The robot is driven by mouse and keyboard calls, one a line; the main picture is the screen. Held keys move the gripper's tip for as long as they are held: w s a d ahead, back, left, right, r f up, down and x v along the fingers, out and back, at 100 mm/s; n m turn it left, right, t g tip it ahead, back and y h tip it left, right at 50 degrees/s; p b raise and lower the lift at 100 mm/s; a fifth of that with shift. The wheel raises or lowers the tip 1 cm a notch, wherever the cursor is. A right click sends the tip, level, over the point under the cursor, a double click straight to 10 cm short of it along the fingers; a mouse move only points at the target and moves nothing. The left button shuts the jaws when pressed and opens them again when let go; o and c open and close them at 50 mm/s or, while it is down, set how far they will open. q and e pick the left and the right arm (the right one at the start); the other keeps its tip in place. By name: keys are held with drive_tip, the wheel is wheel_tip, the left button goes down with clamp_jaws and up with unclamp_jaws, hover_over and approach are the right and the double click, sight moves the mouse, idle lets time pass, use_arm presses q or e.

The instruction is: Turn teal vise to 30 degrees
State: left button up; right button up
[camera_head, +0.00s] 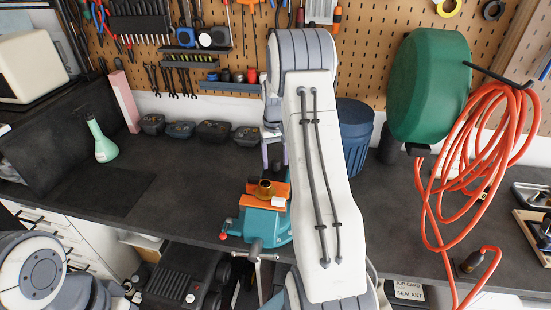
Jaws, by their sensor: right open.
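The teal vise (262,226) stands at the front edge of the dark workbench, with orange jaws and a metal handle bar hanging at its front. A brass-coloured round part (264,189) sits at its orange jaws. My right gripper (274,163) is open, fingers pointing down, just behind and above the vise; I cannot tell whether it touches anything. My white right arm hides part of the gripper and the right side of the vise. My left arm shows at the lower left, but its gripper is out of view.
A green spray bottle (102,142) and several dark cases (214,131) stand to the left and back. A blue bin (354,135) is behind my arm. A green reel (428,85) and orange hose (468,150) hang at right. The bench left of the vise is clear.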

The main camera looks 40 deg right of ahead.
clamp_jaws()
idle(1.4)
